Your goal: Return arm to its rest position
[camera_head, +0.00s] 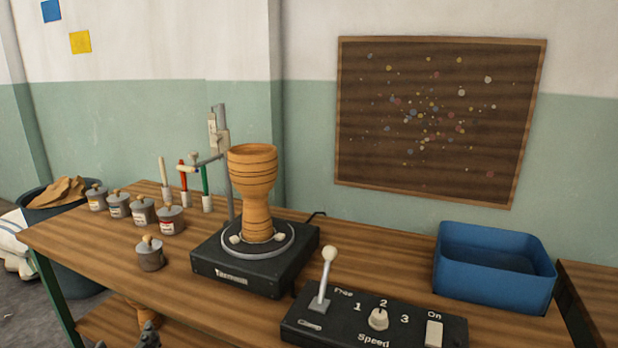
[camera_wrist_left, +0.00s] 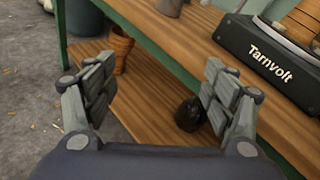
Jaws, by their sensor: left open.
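My left gripper (camera_wrist_left: 158,75) is open in the left wrist view, with nothing between its fingers. Its fingers hang over the table's lower shelf (camera_wrist_left: 160,95), in front of the table's front edge. In the head view only its grey fingertips (camera_head: 126,342) show at the bottom left. My right gripper is in neither view. A ribbed wooden goblet drum (camera_head: 253,190) stands upright on the black Tarnvolt turntable (camera_head: 255,265), which also shows in the left wrist view (camera_wrist_left: 270,55).
On the wooden table (camera_head: 110,240) are several lidded pots (camera_head: 143,212), upright brushes (camera_head: 183,180), a control box (camera_head: 375,325) with a lever, and a blue bin (camera_head: 494,275). A brown vessel (camera_wrist_left: 122,50) and a dark round object (camera_wrist_left: 190,113) sit on the lower shelf.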

